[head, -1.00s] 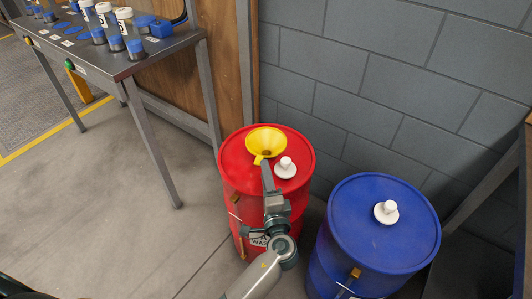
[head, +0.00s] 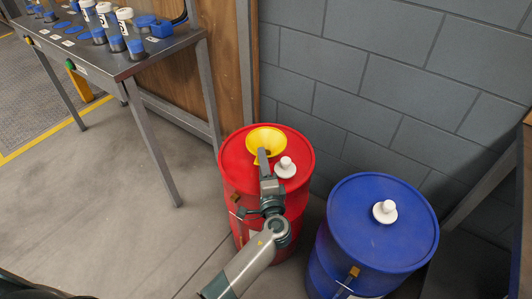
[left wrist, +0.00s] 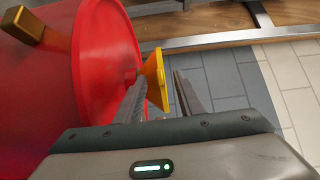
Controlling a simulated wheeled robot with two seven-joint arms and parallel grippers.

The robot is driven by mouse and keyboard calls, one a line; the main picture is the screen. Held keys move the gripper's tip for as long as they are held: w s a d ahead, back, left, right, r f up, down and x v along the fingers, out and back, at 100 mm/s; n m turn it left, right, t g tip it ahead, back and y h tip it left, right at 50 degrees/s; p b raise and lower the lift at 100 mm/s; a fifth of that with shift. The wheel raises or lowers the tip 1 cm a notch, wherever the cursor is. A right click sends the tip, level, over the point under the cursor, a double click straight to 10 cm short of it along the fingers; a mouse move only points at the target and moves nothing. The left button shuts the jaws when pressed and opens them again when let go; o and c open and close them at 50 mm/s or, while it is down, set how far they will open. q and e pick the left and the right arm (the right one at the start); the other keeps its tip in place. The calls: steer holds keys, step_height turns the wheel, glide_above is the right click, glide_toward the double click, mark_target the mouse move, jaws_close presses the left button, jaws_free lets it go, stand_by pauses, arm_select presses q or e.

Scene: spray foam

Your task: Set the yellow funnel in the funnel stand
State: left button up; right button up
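The yellow funnel (head: 267,139) sits wide side up on the lid of the red drum (head: 231,167). My left gripper (head: 262,153) is at the funnel's near rim. In the left wrist view the fingers (left wrist: 161,88) are apart, with part of the funnel (left wrist: 155,78) showing between them. I cannot tell whether either finger touches it. The funnel's lower end is hidden in the head view. I cannot make out a funnel stand in either view. My right gripper is not in view.
A white knobbed cap (head: 286,167) is on the red lid, close right of the funnel. A blue drum (head: 350,215) with a white cap (head: 385,211) stands to the right. A metal bench (head: 122,62) with several blue-and-white containers is at upper left. Open floor lies left of the drums.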

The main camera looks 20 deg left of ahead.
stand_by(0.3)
arm_select(q)
jaws_close()
steer(key=shift+r, duration=0.1)
